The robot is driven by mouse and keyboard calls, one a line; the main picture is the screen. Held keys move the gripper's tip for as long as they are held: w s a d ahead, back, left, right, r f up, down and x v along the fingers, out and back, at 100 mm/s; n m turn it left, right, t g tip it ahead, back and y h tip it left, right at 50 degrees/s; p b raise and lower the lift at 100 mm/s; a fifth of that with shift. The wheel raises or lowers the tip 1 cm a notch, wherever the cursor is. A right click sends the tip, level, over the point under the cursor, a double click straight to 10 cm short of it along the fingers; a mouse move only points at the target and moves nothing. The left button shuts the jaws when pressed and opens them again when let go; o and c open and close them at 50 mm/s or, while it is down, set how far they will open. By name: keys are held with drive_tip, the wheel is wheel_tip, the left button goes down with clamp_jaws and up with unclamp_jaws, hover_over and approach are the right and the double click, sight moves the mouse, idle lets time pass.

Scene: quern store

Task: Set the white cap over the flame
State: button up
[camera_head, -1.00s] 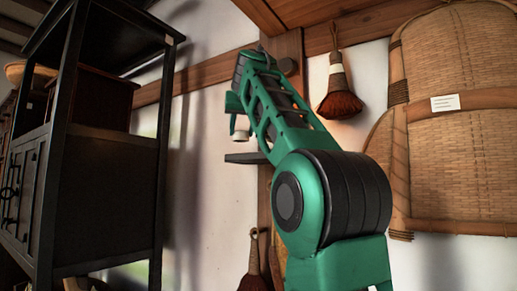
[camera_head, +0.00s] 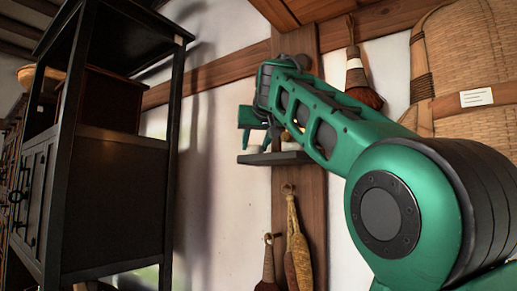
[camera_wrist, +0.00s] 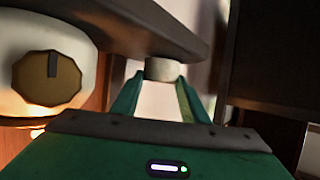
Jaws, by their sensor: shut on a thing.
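My gripper (camera_wrist: 160,90) is shut on the white cap (camera_wrist: 162,69), a small pale cylinder between its green fingertips. In the head view the cap (camera_head: 253,149) is close above the left part of the dark shelf (camera_head: 262,159); I cannot tell whether it touches. A rounded white body with a brownish faceted patch, seemingly the lamp (camera_wrist: 84,68), is beside it at the left of the wrist view. An orange glow shows at that body's lower edge; the flame itself is not clear. In the head view my arm hides most of this body.
The shelf is fixed to a wooden post (camera_head: 313,200) on the white wall. A brush (camera_head: 356,70) hangs above, and more brushes (camera_head: 298,255) hang below. A tall dark cabinet (camera_head: 115,190) stands at left. A large woven basket (camera_head: 475,60) hangs at right.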

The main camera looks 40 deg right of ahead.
drive_tip(key=shift+d+f, duration=0.1)
drive_tip(key=o, duration=1.1)
drive_tip(key=shift+c, duration=0.2)
